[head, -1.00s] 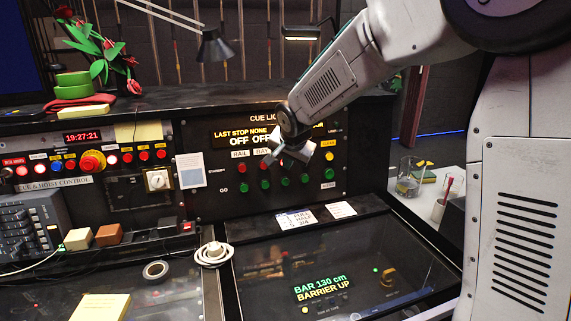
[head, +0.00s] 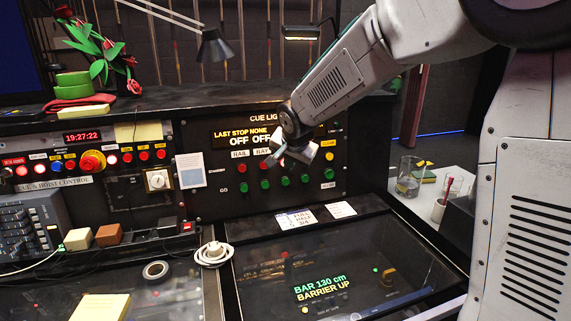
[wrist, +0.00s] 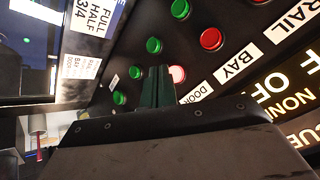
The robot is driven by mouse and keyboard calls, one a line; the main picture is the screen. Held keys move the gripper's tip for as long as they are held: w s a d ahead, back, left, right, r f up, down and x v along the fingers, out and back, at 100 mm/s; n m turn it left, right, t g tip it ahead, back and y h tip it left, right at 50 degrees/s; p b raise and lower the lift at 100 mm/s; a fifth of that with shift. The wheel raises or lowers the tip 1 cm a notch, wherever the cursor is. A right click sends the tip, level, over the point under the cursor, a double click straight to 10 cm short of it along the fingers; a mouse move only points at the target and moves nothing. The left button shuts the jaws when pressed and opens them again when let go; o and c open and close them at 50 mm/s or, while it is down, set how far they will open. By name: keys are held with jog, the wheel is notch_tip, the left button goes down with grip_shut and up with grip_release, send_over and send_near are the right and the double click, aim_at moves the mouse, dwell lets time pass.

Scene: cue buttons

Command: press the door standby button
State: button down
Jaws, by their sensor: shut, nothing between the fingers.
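The door standby button is the pale, pinkish round button (wrist: 177,73) beside the partly covered DOOR label (wrist: 197,92) in the wrist view. My gripper (wrist: 158,70) is shut and empty, its dark fingertips just beside that button and partly overlapping its edge. I cannot tell whether they touch it. In the head view my gripper (head: 272,161) is in front of the cue light panel (head: 210,207) and hides the door button there. The red BAY standby button (wrist: 212,39) is a little further along the same row.
A row of green GO buttons (wrist: 154,45) runs parallel, close to my fingers. The red RAIL button (head: 242,167) and a yellow button (head: 329,157) flank my gripper. A dark glass-topped desk (head: 262,285) lies below. A beaker (head: 408,180) stands on the right.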

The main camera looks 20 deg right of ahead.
jog(key=shift+s, duration=0.15)
jog(key=s, duration=0.4)
jog(key=shift+s+r, duration=0.35)
jog(key=shift+r, duration=0.05)
dwell(0.5)
jog(key=s+d+n+g, duration=0.1)
jog(key=s+n+g, duration=0.2)
jog(key=s, duration=1.5)
jog(key=s+d+r+n+g, duration=0.1)
jog(key=s+n, duration=0.4)
jog(key=s, duration=1.3)
jog(key=shift+d+r+g+y, duration=0.15)
jog(key=shift+d+g+y, duration=0.25)
jog(key=shift+d+g, duration=0.4)
